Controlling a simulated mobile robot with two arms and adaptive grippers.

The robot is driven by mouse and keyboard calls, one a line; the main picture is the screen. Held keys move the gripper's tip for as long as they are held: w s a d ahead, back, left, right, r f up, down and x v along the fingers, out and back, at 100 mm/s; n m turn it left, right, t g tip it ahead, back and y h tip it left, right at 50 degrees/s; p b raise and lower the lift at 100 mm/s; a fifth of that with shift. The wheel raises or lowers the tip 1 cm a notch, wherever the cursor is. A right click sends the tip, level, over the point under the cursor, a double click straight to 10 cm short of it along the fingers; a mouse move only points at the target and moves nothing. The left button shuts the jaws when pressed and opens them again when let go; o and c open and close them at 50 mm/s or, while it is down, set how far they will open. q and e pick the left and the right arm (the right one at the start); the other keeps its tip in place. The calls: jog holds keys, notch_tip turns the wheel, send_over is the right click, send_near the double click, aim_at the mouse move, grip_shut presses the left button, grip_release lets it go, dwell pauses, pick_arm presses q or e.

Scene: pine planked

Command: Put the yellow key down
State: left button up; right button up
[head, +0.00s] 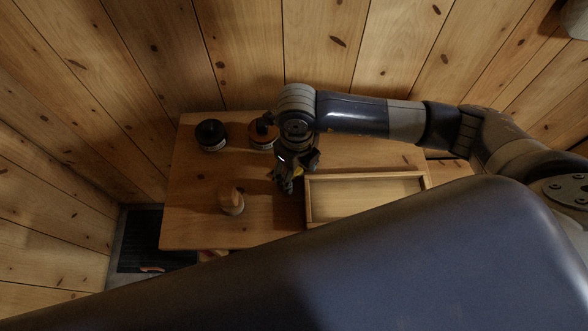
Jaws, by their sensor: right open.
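My right gripper (287,184) points down over the wooden table (190,190), just left of a shallow wooden tray (308,203). It is open. A small patch of yellow, likely the yellow key (299,171), shows at the gripper, mostly hidden by its fingers. I cannot tell whether the key rests on the table or touches the fingers. My left gripper is not in view.
A dark-lidded jar (211,135) and an orange-brown-topped jar (262,135) stand at the table's back. A wooden knob-like object (232,201) stands front left. The tray looks empty. Plank walls enclose the back and left.

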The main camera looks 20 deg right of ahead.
aim_at(296, 173)
jog(key=c, duration=1.1)
jog(key=shift+r, duration=0.1)
notch_tip(296, 173, up, 10)
jog(key=b, duration=0.2)
jog(key=d+r+n, duration=0.2)
jog(key=n, duration=0.8)
jog(key=s+d+r+n, duration=0.1)
jog(key=d+n, duration=0.2)
jog(key=n, duration=0.7)
jog(key=d+r+n, duration=0.2)
jog(key=n, duration=0.8)
jog(key=shift+s+d+r+p, duration=0.15)
jog(key=shift+s+r+p, duration=0.05)
jog(key=shift+r+p, duration=0.15)
